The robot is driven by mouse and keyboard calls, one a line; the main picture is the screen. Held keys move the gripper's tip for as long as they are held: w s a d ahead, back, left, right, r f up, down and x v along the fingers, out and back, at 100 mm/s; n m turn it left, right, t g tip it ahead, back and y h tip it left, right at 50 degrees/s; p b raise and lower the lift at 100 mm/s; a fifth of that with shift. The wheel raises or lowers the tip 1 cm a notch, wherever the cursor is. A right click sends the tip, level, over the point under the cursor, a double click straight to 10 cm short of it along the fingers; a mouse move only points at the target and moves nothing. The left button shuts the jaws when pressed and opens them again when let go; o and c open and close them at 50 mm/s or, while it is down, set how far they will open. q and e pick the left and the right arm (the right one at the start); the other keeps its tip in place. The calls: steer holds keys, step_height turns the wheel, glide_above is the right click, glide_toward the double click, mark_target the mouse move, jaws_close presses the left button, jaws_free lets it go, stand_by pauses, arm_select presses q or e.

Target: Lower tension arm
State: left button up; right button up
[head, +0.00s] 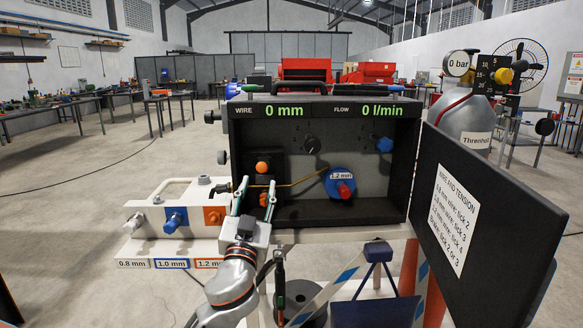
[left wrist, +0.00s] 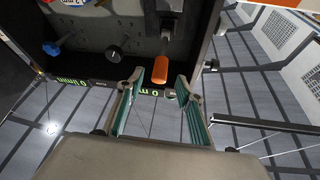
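The wire feeder is an open black box (head: 316,214) with green readouts of 0 mm and 0 l/min. In the left wrist view, the orange handle (left wrist: 160,69) hangs from a dark mount near the gap between the open fingertips (left wrist: 158,80). I see no clear contact. My right gripper is out of view.
A blue spool hub with a red knob (head: 344,188) is at the box's right, with a wire leading left. The open door (head: 478,225) carries a wire and tension chart. Left of the box is a white rack (head: 150,246) with several sized rollers. A gas cylinder (head: 468,118) stands behind right.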

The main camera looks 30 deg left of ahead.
mark_target(262, 168)
arm_select(q)
steer(key=p+x, duration=0.1)
steer(key=x, duration=0.6)
steer(key=shift+w+a+r, duration=0.2)
steer(key=shift+r, duration=0.1)
jaws_close()
